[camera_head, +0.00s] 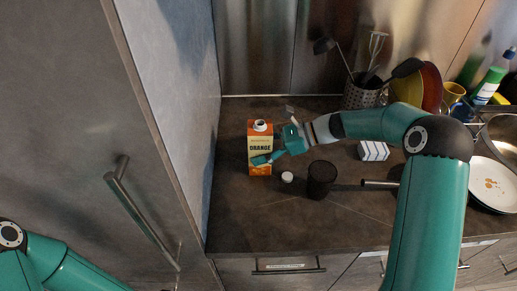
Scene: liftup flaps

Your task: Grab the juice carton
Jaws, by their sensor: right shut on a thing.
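The orange juice carton (260,143) stands upright on the dark countertop, with a white cap on top and the word "ORANGE" on its front. My right gripper (268,154) comes to the carton from its right side and is shut on it, with one finger across the lower front. The other finger is hard to make out and seems partly hidden. My left arm shows only at the lower left corner; its gripper is out of view.
A small white object (287,177) and a dark cup (321,179) stand in front and to the right. A utensil holder (362,92), striped box (373,151), plate (492,184) and bottle (489,84) are farther right. A tall cabinet door (150,130) borders the left.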

